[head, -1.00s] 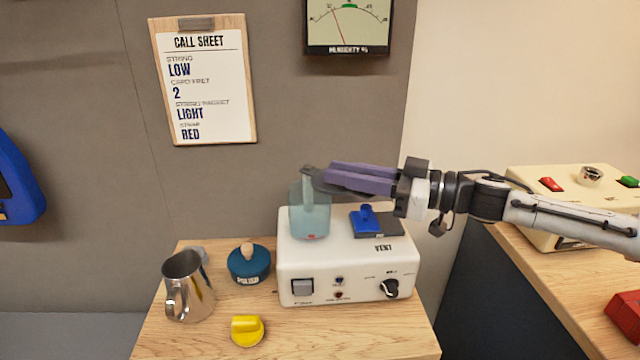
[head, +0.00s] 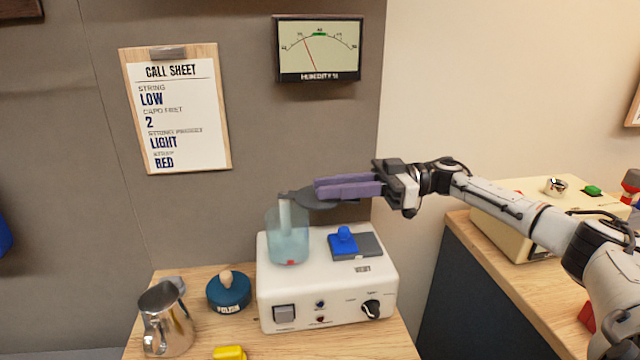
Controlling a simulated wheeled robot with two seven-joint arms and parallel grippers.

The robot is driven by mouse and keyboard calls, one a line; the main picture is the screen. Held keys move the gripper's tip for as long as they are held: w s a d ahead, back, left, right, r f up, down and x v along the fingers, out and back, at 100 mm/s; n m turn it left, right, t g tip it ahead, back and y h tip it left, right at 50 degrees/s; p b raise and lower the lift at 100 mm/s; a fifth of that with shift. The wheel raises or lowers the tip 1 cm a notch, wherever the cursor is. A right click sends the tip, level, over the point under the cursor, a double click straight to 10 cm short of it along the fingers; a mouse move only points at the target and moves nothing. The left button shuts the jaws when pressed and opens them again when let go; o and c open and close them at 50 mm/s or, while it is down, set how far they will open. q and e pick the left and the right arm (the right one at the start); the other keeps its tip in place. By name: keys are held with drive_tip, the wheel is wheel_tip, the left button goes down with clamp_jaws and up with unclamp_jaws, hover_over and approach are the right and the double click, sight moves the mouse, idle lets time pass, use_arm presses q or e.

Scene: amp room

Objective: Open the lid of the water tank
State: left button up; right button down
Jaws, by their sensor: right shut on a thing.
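The water tank (head: 289,243) is a translucent light-blue container standing upright on the left of the white machine (head: 320,280). A dark grey flat lid (head: 314,201) is above the tank and to the right of its mouth, its left end over the tank's top. My right gripper (head: 320,188) comes in from the right with its purple fingers shut on the lid. The fingers hide part of the lid, and I cannot tell whether it still touches the tank's rim. My left gripper is not in view.
A blue slider (head: 344,240) and black knob (head: 371,309) are on the machine. Left of it are a blue polish tin (head: 229,292) and steel jug (head: 166,322), with a yellow piece (head: 229,353) in front. A humidity meter (head: 319,48) hangs behind.

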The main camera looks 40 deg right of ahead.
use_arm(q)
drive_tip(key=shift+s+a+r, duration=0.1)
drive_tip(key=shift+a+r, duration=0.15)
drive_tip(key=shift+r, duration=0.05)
use_arm(e)
drive_tip(key=shift+w+d+g, duration=0.1)
drive_tip(key=shift+d+g, duration=0.05)
drive_tip(key=shift+g, duration=0.15)
drive_tip(key=shift+f+n, duration=0.1)
drive_tip(key=shift+n, duration=0.2)
drive_tip(key=c, duration=1.6)
unclamp_jaws()
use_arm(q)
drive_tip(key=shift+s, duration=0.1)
